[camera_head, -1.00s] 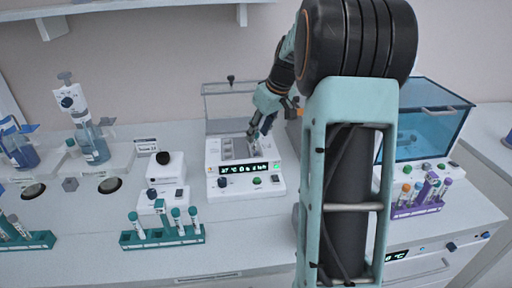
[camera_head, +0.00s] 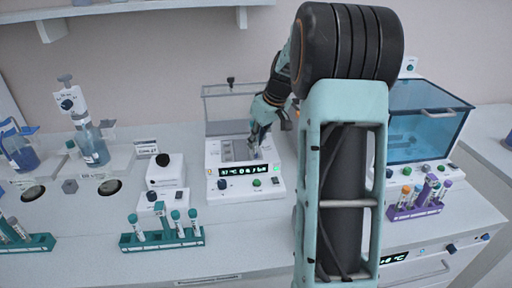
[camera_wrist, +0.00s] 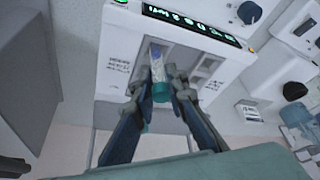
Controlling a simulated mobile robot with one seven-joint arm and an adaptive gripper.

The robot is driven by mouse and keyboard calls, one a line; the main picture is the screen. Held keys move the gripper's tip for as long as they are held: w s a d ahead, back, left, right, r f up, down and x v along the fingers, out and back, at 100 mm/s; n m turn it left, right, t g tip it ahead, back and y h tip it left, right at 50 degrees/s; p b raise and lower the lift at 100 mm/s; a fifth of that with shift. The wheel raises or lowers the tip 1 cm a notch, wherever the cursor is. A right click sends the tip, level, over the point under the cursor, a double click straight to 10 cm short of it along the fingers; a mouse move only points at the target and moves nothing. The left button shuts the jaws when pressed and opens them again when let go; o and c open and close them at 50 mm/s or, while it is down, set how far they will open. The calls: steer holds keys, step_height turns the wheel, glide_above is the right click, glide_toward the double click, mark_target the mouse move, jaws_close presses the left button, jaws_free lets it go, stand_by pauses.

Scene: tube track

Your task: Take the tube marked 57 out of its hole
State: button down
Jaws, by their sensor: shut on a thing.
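My gripper (camera_wrist: 160,84) is shut on a tube (camera_wrist: 156,64) with a teal cap, held near the cap in the wrist view. The tube has a pale label and a bluish part at its far end. Its number cannot be read. Its far end lies over the dark wells of the white heater block (camera_wrist: 190,60); I cannot tell whether it is still in a hole. In the head view my gripper (camera_head: 259,143) is over the right part of the block (camera_head: 213,150), hiding the tube.
A teal rack (camera_head: 160,241) with several teal-capped tubes stands at front left. A purple rack (camera_head: 416,211) stands right, before a blue-lidded bath (camera_head: 430,125). A clear raised lid (camera_head: 222,108) is behind the block.

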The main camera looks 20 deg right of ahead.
steer(key=shift+r, duration=0.5)
step_height(320, 180, up, 2)
steer(key=shift+r, duration=0.1)
steer(key=s+a+r+b, duration=0.1)
steer(key=s+a+r, duration=0.5)
steer(key=s+r, duration=0.3)
steer(key=s, duration=0.3)
steer(key=shift+s+a+r+b, duration=0.15)
steer(key=shift+s+r+b, duration=0.15)
steer(key=shift+r+b, duration=0.1)
step_height(320, 180, up, 3)
steer(key=shift+r+p, duration=0.1)
steer(key=shift+p, duration=1.15)
